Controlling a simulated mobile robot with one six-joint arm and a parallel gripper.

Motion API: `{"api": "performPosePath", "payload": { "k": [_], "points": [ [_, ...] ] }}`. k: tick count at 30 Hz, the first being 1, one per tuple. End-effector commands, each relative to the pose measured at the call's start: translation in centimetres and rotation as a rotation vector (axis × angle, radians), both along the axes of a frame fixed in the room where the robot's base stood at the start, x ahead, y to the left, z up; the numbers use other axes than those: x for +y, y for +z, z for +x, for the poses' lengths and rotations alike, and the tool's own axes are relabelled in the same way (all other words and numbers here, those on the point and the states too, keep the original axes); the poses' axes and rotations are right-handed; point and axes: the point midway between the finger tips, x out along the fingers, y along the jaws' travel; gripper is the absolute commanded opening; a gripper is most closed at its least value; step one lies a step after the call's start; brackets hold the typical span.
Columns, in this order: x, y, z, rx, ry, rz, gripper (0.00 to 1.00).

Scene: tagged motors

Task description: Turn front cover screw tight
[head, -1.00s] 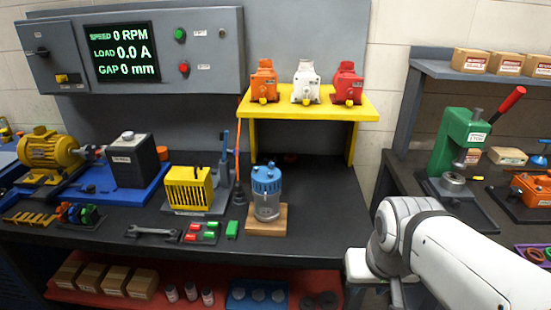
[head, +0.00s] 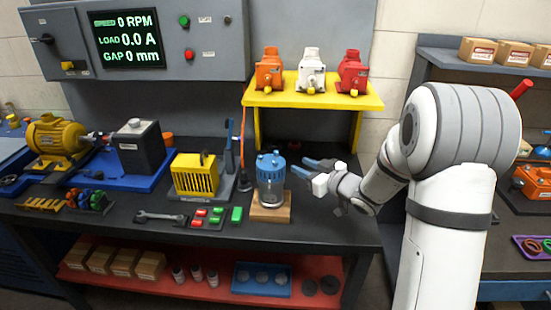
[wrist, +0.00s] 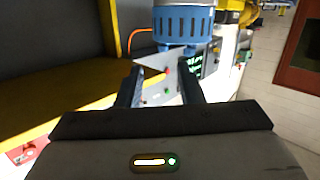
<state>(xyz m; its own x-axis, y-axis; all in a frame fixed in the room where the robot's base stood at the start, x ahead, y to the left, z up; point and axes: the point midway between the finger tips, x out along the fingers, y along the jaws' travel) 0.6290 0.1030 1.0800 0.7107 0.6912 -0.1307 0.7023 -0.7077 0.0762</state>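A motor with a blue top and a clear body (head: 271,190) stands upright on a wooden block (head: 270,212) near the front of the black bench. Its slotted blue part also shows at the top of the wrist view (wrist: 185,24). My gripper (head: 306,167) is just right of the motor's blue top, its fingers pointing left towards it. In the wrist view my gripper (wrist: 162,85) has its two dark fingers apart with nothing held between them. The blue part lies beyond the fingertips, apart from them as far as I can tell. I cannot make out a front cover screw.
A yellow shelf (head: 312,101) with orange, white and red motors stands behind and above my gripper. A yellow slotted box (head: 193,177), red and green blocks (head: 215,218) and a wrench (head: 160,217) lie left of the motor. The bench front right of the wooden block is clear.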

Motion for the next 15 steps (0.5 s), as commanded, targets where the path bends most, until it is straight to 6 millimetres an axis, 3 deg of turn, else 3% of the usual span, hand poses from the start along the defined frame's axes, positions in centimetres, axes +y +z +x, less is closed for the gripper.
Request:
{"api": "performPosePath", "payload": {
  "k": [8,15],
  "points": [
    [2.3,-0.8,-1.3,-0.025,0.187,0.144,0.34],
    [5.0,-0.7,0.4,-0.026,0.198,0.150,0.34]
  ]
}}
